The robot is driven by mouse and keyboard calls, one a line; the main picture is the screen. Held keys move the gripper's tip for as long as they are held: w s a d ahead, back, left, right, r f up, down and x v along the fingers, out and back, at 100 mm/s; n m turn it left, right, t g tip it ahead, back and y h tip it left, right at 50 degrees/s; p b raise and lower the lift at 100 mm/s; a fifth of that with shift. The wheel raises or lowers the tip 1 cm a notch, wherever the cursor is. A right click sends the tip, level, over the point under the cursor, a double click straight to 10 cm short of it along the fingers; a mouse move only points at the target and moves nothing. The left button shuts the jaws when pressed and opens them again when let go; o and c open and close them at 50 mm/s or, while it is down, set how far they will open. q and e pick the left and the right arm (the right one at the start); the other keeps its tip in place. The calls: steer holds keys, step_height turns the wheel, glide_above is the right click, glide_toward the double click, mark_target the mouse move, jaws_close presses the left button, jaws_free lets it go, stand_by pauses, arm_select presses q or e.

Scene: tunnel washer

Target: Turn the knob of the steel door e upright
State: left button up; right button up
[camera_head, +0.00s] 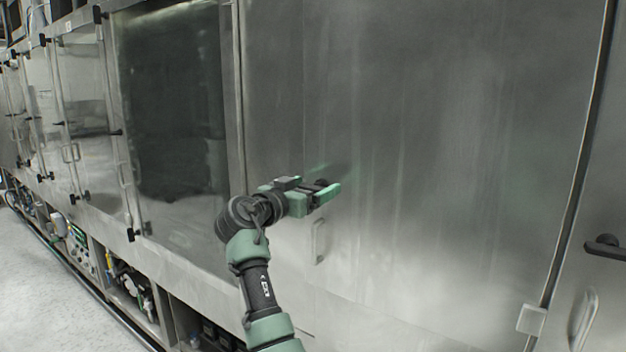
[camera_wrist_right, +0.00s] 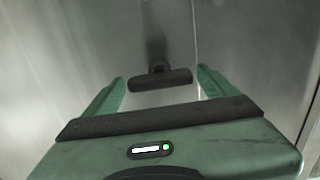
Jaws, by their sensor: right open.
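The steel door (camera_head: 430,120) is the large plain panel in front of me in the head view. Its black T-shaped knob (camera_wrist_right: 160,80) shows in the right wrist view, with its bar lying nearly level across the picture. My right gripper (camera_head: 320,187) is open and close to the door. In the right wrist view its two green fingers (camera_wrist_right: 160,74) stand left and right of the knob, with a gap at each end of the bar. In the head view the gripper largely hides the knob. My left gripper is out of view.
A metal handle (camera_head: 319,241) sits on the door below my right gripper. Another black knob (camera_head: 605,246) lies level on the panel at the far right. A dark window (camera_head: 170,120) is to the left. The floor (camera_head: 50,290) is clear at lower left.

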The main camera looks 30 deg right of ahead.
steer(key=shift+w+d, duration=0.1)
steer(key=c, duration=1.4)
steer(key=shift+o, duration=0.2)
